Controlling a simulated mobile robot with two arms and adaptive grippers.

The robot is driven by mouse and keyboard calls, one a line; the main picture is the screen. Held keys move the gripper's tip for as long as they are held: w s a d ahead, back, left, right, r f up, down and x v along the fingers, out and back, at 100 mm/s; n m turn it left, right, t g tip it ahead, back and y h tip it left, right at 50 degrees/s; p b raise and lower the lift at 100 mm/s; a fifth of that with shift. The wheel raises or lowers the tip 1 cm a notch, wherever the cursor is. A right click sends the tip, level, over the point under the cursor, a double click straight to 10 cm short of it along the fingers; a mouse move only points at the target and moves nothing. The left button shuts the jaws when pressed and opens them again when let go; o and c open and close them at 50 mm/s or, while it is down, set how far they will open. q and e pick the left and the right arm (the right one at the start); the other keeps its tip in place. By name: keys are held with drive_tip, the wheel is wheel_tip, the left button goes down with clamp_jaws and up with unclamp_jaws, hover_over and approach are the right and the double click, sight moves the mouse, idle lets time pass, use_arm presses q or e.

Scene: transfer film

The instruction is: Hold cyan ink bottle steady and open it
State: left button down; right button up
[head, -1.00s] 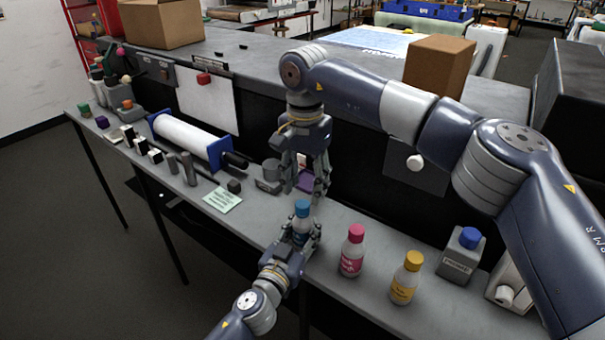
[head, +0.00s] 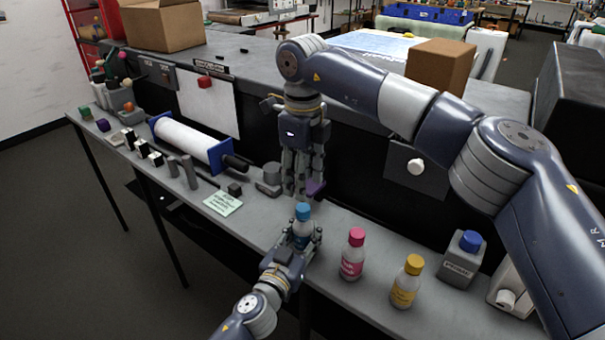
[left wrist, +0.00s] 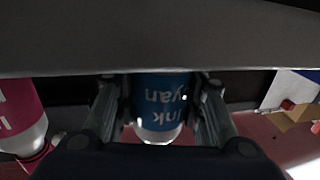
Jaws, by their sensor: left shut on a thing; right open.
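The cyan ink bottle (head: 301,225) stands upright on the grey shelf, with its blue cap (head: 302,210) on top. My left gripper (head: 303,238) is shut around the bottle's body from the front. In the left wrist view the bottle's blue label (left wrist: 162,100) shows between the two fingers (left wrist: 160,112). My right gripper (head: 303,192) points down just above the cap. It is open and holds nothing; whether a fingertip touches the cap is hard to tell.
A magenta bottle (head: 354,256) and a yellow-capped bottle (head: 406,282) stand close on the right, then a grey blue-capped bottle (head: 462,258). A green note (head: 222,201) and a roller (head: 190,142) lie to the left. The dark machine wall rises behind the shelf.

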sight(302, 208)
use_arm(q)
drive_tip(key=shift+f, duration=0.15)
use_arm(e)
drive_tip(key=m, duration=0.5)
drive_tip(key=shift+a+r, duration=0.1)
drive_tip(key=shift+r, duration=0.2)
drive_tip(key=shift+f+m, duration=0.1)
drive_tip(key=shift+m, duration=0.2)
drive_tip(key=shift+f, duration=3.9)
clamp_jaws()
